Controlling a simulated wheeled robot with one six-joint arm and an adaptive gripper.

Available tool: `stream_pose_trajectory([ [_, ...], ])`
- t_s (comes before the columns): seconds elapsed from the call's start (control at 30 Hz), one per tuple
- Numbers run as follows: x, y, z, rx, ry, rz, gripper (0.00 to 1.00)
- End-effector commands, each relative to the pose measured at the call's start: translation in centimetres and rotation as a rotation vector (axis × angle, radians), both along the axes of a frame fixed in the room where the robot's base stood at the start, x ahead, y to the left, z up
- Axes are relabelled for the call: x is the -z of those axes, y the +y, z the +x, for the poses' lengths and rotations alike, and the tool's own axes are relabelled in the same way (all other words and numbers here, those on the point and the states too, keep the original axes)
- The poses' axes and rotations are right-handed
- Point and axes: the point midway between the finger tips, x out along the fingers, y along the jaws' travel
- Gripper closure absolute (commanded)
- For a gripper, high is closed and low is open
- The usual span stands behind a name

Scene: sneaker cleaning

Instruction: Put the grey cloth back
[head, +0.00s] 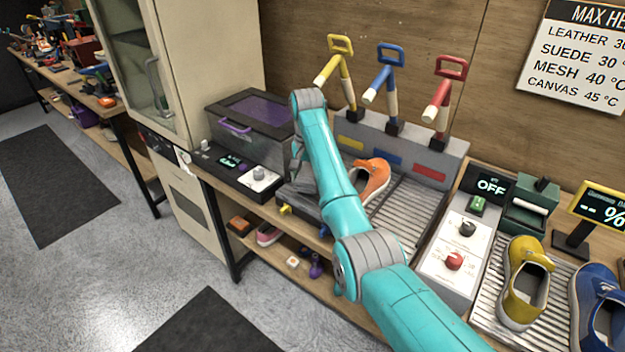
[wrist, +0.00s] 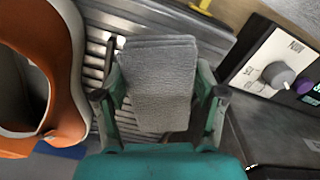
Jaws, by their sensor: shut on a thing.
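The grey cloth (wrist: 160,75) is a folded, textured block held between the fingers of my gripper (wrist: 158,100) in the wrist view. The fingers press on its left and right sides. It is over the ribbed metal rack (wrist: 97,45), and I cannot tell whether it touches the rack. In the head view my arm hides most of the gripper, and I cannot make out the cloth there. The orange sneaker (wrist: 75,70) is just left of the gripper in the wrist view and on the rack in the head view (head: 374,178).
A control panel with a knob (wrist: 277,74) and a dark box with a purple lid (head: 255,110) are nearby. Yellow, blue and red handled tools (head: 383,85) stand behind the rack. A yellow shoe (head: 522,285) and a blue shoe (head: 598,300) are at the right.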

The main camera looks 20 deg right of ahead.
Motion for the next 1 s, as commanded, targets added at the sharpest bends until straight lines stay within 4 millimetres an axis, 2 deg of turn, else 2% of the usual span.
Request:
stream_pose_trajectory([
  [0.1,1.8,0.4,-0.3,0.001,0.001,0.0,0.64],
  [0.17,2.2,0.5,-0.3,0.001,0.0,0.0,0.64],
  [0.53,2.6,0.6,-0.3,0.001,0.0,0.0,0.64],
  [0.57,2.6,0.6,-0.3,0.001,0.0,0.0,0.28],
  [0.6,2.6,0.6,-0.3,0.001,0.0,0.0,0.18],
  [0.67,2.6,0.6,-0.3,0.001,0.0,0.0,0.05],
  [1.0,2.5,0.6,-0.3,0.001,-0.001,-0.001,0.05],
])
